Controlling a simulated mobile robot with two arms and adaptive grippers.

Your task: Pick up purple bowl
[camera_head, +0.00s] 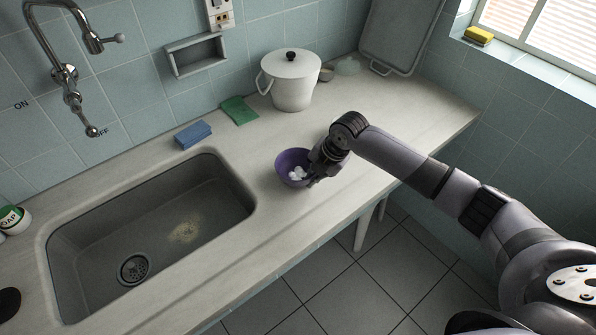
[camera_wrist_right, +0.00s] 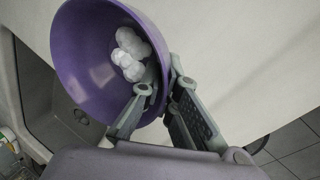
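The purple bowl (camera_head: 284,160) is on the counter right of the sink, with several white egg-like pieces (camera_head: 297,174) inside. My right gripper (camera_head: 315,179) is at the bowl's right side. In the right wrist view, the bowl (camera_wrist_right: 84,50) fills the upper left and the white pieces (camera_wrist_right: 130,55) lie in it. There, my right gripper (camera_wrist_right: 162,88) has one finger inside the bowl and the other outside, with the wall between them. The fingers are close together and look shut on the wall. Any lift off the counter cannot be told. My left gripper is not in view.
A sink (camera_head: 160,225) lies left of the bowl. A white lidded pot (camera_head: 291,82), a green cloth (camera_head: 239,111) and a blue sponge (camera_head: 193,134) stand behind it. A grey tray (camera_head: 402,35) leans at the back wall. The counter's front edge is close by.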

